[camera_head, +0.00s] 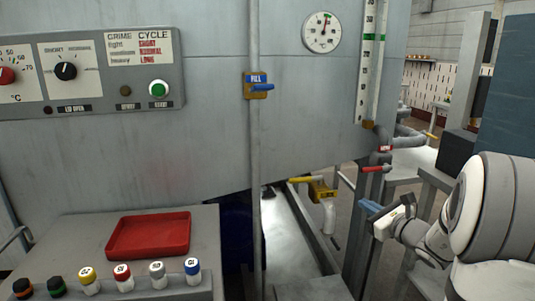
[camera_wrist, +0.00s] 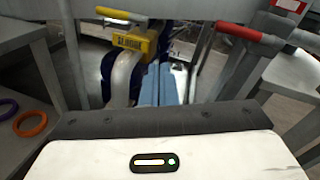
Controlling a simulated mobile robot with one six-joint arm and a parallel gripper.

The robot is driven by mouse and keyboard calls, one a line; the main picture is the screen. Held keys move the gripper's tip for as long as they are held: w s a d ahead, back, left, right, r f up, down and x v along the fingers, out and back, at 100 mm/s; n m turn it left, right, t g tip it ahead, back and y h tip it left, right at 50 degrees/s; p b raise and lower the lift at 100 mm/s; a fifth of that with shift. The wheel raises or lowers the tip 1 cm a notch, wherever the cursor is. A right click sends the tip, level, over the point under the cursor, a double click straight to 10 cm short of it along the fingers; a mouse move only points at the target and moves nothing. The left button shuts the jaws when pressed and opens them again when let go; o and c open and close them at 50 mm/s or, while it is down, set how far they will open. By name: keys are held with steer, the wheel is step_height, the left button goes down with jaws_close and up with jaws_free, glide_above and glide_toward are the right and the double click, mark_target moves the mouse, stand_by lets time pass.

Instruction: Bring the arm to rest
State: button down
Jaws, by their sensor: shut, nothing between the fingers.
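My gripper (camera_head: 368,206) is at the right of the head view, in front of the machine's pipework. Its blue fingers are together with nothing between them. My white and grey arm is bent at the right edge. In the wrist view the blue fingers (camera_wrist: 158,88) point away between pipes and are closed side by side.
A yellow sludge valve (camera_head: 322,190) and a red-handled pipe (camera_head: 373,169) are close to my gripper. A red tray (camera_head: 128,252) and several labelled cylinders (camera_head: 123,278) are at lower left. An orange ring (camera_wrist: 30,123) lies on a grey surface.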

steer(key=s+a+r+n+g+y+p, duration=0.1)
steer(key=s+a+r+n+g+p, duration=0.35)
steer(key=s+a+n, duration=0.45)
steer(key=s+a+r+n+g+y+p, duration=0.2)
steer(key=s+a+r+n+g+p, duration=0.3)
steer(key=a, duration=0.6)
steer(key=s+d+r+n+g+h+p, duration=0.2)
steer(key=s+r+n+h+p, duration=0.1)
steer(key=s+n+p, duration=0.3)
steer(key=s+d+r+n+g+h+p, duration=0.2)
steer(key=s+r+n+h+p, duration=0.1)
steer(key=s+n+h+p, duration=0.3)
steer(key=s+n, duration=0.2)
steer(key=s, duration=0.1)
steer(key=shift+s+d+r+n, duration=0.15)
steer(key=shift+d+r+n, duration=0.2)
steer(key=shift+r+n, duration=0.05)
